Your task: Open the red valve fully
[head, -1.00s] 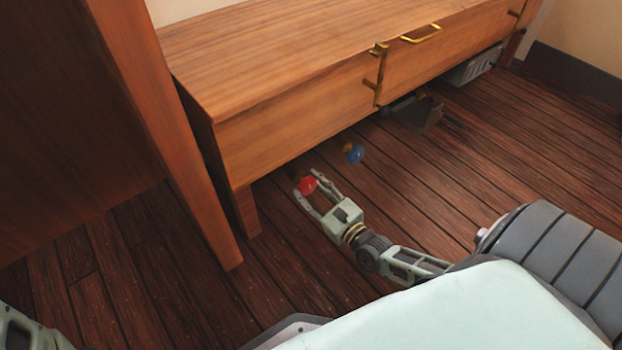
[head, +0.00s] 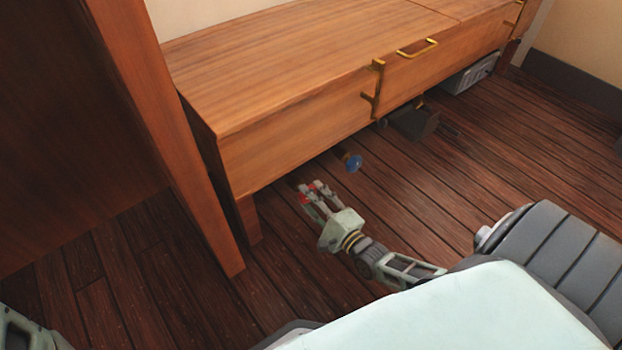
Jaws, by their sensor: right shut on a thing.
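The red valve (head: 304,198) is low at the front edge of the wooden bench, close above the floor. My right gripper (head: 312,192) is shut on it; its fingers cover most of the valve, and only small red parts show. How far the valve is turned cannot be seen. My left gripper is out of view; only a piece of my left arm shows at the bottom left corner.
A blue valve (head: 353,162) sits just right of the red one. The wooden bench (head: 290,130) with brass fittings overhangs both. A dark box (head: 415,124) and a grey box (head: 470,75) are under it. A wooden post stands at left. Floor in front is clear.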

